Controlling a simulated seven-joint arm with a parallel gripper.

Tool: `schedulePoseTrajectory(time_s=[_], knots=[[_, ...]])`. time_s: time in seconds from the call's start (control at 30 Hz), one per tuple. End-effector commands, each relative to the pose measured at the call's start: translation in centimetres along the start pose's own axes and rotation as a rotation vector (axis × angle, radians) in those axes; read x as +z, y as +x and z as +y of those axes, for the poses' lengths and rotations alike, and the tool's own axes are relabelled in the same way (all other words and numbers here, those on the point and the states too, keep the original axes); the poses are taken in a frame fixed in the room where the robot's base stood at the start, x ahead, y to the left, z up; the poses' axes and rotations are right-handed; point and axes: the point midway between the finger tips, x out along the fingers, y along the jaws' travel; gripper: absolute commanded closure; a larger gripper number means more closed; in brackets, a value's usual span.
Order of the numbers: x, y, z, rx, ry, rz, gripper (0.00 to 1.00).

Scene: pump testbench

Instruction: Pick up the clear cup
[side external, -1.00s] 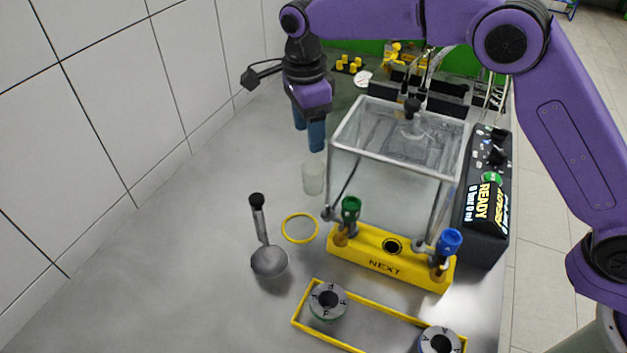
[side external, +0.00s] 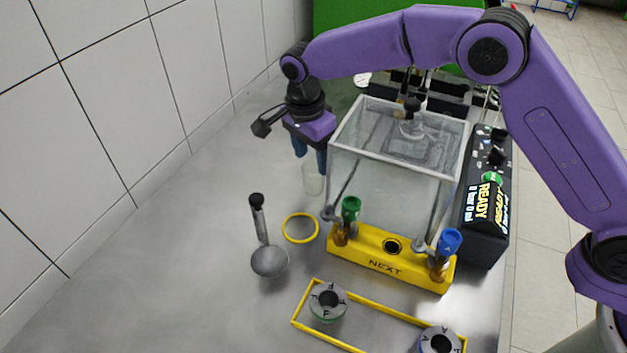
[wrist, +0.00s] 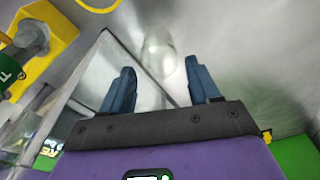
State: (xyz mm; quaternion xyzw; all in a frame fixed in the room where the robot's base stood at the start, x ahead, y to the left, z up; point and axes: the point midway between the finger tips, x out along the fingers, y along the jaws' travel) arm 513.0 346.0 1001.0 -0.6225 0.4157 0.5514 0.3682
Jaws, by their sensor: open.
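The clear cup (side external: 313,183) stands on the grey table, just left of the clear tank, in the side view. In the wrist view the cup (wrist: 159,52) shows as a pale see-through shape beyond the fingertips and between their lines. My gripper (side external: 311,160) points down with its blue fingers just above the cup, one finger partly in front of its rim. In the wrist view my gripper (wrist: 160,78) is open with nothing held between the fingers. Whether a finger touches the cup, I cannot tell.
The clear tank (side external: 395,180) stands close to the right of my gripper. A yellow block (side external: 370,262) with green and blue valves is in front of it. A ladle (side external: 268,260) and yellow ring (side external: 300,228) lie nearer the camera. The table's left side is clear.

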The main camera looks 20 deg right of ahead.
Motion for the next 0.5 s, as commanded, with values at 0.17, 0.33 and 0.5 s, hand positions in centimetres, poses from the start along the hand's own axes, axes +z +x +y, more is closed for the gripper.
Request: schedulePoseTrajectory(time_s=[0.17, 0.33, 0.5], knots=[[0.0, 1.1, 0.0, 0.001, 0.0, 0.0, 0.39], [0.2, 2.9, 0.2, 0.004, 0.0, 0.001, 0.39], [0.3, 5.2, 0.2, 0.003, 0.0, 0.0, 0.39]])
